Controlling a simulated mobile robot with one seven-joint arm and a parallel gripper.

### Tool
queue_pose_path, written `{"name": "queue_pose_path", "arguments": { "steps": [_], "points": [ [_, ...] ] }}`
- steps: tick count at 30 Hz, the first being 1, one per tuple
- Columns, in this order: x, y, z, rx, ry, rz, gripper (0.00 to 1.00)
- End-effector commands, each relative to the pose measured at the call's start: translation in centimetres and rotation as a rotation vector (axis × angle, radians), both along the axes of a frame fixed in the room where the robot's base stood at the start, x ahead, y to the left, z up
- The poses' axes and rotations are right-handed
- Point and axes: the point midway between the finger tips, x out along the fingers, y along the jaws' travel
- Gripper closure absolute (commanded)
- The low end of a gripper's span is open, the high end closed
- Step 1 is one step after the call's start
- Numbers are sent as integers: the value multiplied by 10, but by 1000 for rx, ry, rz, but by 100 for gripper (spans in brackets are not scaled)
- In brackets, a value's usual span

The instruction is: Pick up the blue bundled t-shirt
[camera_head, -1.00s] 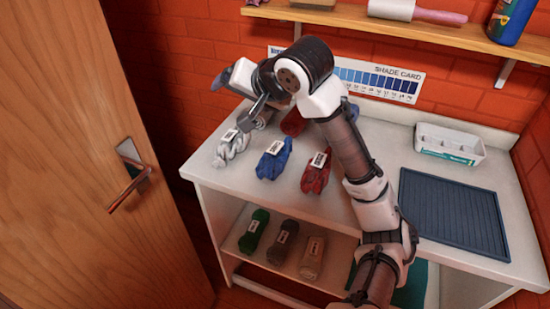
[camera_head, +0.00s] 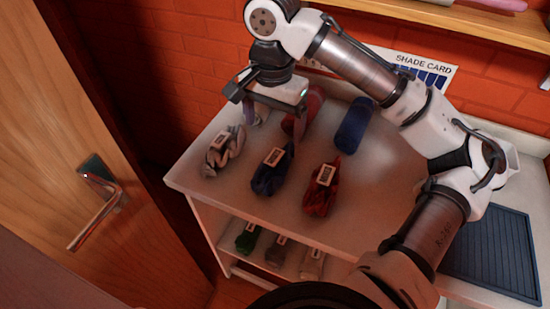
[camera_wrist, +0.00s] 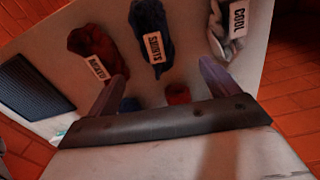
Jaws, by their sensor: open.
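The blue bundled t-shirt (camera_head: 268,180) lies on the white worktop between a grey-white bundle and a red bundle, with a pale label on it. In the wrist view the blue bundle (camera_wrist: 152,18) shows at the top middle, its label seeming to read "SHIRTS". My gripper (camera_head: 276,120) points down above the worktop, just behind the blue bundle. It is open and empty. In the wrist view its fingers (camera_wrist: 160,86) stand wide apart, with the blue bundle beyond the gap, not between them.
A grey-white bundle (camera_head: 223,152) lies left and a red bundle (camera_head: 321,190) right. Behind are a red roll (camera_head: 312,100) and a dark blue roll (camera_head: 353,126). A ribbed dark mat (camera_head: 495,255) lies at right. Several bundles sit on the shelf below. A wooden door (camera_head: 60,130) stands left.

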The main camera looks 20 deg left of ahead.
Motion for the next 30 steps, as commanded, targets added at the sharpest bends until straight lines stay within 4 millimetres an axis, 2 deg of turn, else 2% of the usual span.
{"name": "queue_pose_path", "arguments": {
  "steps": [6,9,17,24,30],
  "points": [
    [-1,-1,-44,0,3,2,13],
    [-1,-1,-59,1,1,1,13],
    [-3,-2,-78,1,1,2,13],
    [-8,-4,-112,1,2,2,13],
    [-8,-4,-123,3,0,3,13]
  ]
}}
